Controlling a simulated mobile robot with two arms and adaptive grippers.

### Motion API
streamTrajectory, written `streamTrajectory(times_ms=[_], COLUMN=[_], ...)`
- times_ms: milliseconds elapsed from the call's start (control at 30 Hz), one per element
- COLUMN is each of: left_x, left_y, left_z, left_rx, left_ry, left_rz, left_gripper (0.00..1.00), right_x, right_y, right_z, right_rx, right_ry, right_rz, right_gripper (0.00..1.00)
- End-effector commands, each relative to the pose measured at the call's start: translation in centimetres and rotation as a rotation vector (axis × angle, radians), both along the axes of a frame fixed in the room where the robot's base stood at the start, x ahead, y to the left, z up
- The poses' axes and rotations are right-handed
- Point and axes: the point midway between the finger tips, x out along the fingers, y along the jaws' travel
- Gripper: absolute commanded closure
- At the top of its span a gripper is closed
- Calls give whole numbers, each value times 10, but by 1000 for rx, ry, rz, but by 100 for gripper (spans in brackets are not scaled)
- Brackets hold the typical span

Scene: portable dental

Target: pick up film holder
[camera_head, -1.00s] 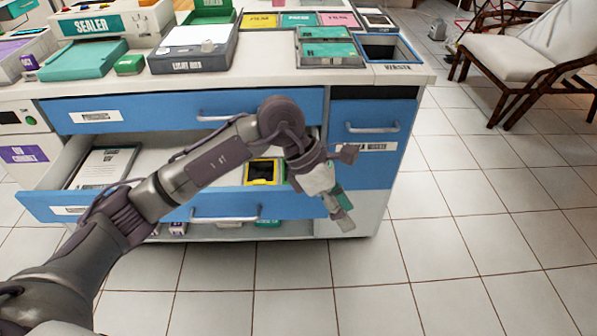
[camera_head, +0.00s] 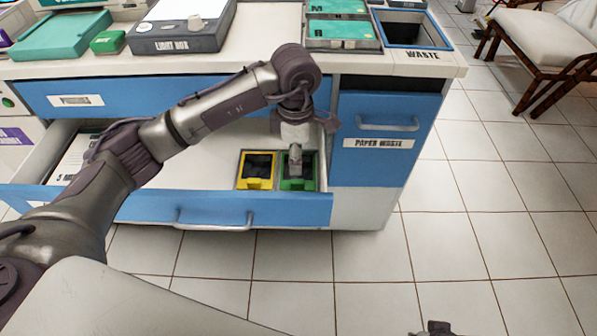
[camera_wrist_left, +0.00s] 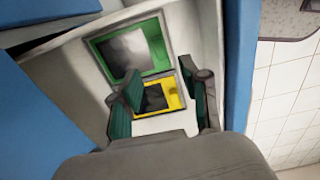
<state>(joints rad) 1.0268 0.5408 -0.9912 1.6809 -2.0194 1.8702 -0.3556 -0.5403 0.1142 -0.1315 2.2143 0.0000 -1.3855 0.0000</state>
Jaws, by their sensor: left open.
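Two square film holders lie side by side in the open drawer: a yellow-framed film holder (camera_head: 243,183) and a green-framed film holder (camera_head: 312,184), each with a dark middle. My left gripper (camera_head: 296,157) points down over the green holder and hides part of it. In the left wrist view the open gripper (camera_wrist_left: 168,100) has its fingers on either side of the yellow holder (camera_wrist_left: 173,103), with nothing between them held. The green holder (camera_wrist_left: 96,60) is beyond it there. I cannot tell the exact height of the fingertips above the holders.
The drawer front (camera_head: 230,213) and the blue paper waste door (camera_head: 375,165) are close to the gripper. The counter (camera_head: 270,40) overhangs the drawer's back. A light box (camera_head: 182,42) and a waste opening (camera_head: 410,32) are on top.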

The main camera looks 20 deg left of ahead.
Motion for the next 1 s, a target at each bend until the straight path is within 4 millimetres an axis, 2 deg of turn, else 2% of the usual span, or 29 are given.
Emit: streamTrajectory(times_ms=[33,267,600,900,1000], left_x=[0,0,-3,-2,-2], left_y=[0,0,3,3,3], left_z=[-10,-27,-72,-76,-76], left_rx=[-1,-1,-3,-3,-2], left_ry=[3,1,1,-1,-1], left_rz=[1,0,0,0,0], left_gripper=[54,54,54,54,69], right_x=[0,-2,-8,-9,-9], right_y=[0,-1,-2,-2,-2], right_z=[3,13,40,44,44], right_rx=[0,0,1,0,0], right_ry=[-4,-7,-22,-23,-23], right_rz=[0,-1,-2,-4,-4], right_gripper=[77,77,77,77,77])
